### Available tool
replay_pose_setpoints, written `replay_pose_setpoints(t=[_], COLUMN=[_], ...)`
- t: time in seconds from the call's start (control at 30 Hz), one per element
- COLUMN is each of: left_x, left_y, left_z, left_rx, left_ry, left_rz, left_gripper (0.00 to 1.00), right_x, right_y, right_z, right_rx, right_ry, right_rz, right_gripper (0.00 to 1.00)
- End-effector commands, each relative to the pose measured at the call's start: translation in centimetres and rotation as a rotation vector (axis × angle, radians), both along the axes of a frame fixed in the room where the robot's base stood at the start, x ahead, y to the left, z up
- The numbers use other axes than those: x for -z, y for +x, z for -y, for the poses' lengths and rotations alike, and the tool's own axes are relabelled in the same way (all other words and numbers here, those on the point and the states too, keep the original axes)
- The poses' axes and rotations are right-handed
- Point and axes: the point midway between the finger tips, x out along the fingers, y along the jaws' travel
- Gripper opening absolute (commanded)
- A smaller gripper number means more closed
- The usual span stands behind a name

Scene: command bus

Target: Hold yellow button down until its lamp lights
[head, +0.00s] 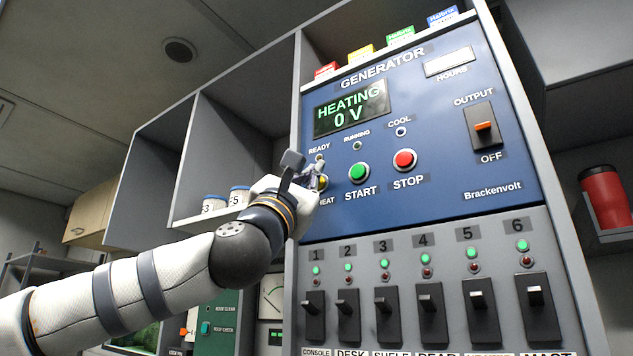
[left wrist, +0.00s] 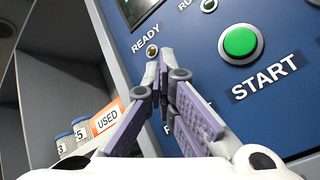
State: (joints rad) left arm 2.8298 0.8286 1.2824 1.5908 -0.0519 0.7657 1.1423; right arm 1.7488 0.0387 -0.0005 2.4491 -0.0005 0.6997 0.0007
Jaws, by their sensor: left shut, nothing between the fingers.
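The yellow button (head: 323,183) is on the blue generator panel (head: 440,190), left of the green START button, above a partly covered label ending in "EAT". My left gripper (head: 317,176) is at it and hides part of it. In the left wrist view the shut, empty fingers (left wrist: 165,66) point at the panel and hide the button, so I cannot tell how far it is pressed. The READY lamp (left wrist: 152,50) above looks dull amber; it also shows in the head view (head: 319,158). The display (head: 350,108) reads "HEATING 0 V". My right gripper is out of view.
The green START button (head: 359,173) and red STOP button (head: 404,160) are close to the right. Several breaker switches (head: 430,298) are below. An open shelf (head: 215,215) with small jars is on the left, and a red flask (head: 604,200) is at far right.

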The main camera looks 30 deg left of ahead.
Motion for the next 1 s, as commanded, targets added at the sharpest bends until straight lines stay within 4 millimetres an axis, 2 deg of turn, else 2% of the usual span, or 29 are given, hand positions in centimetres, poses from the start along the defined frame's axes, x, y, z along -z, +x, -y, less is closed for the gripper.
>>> replay_pose_setpoints(t=[0.6, 1.0], left_x=[0.1, 0.0], left_y=[0.0, -1.7], left_z=[0.0, -0.1], left_rx=[0.000, 0.000], left_ry=[0.000, 0.001], left_rz=[-0.001, 0.001], left_gripper=[0.00, 0.00], right_x=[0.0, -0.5], right_y=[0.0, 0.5], right_z=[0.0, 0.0], right_rx=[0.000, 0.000], right_ry=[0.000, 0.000], right_rz=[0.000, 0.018], right_gripper=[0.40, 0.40])
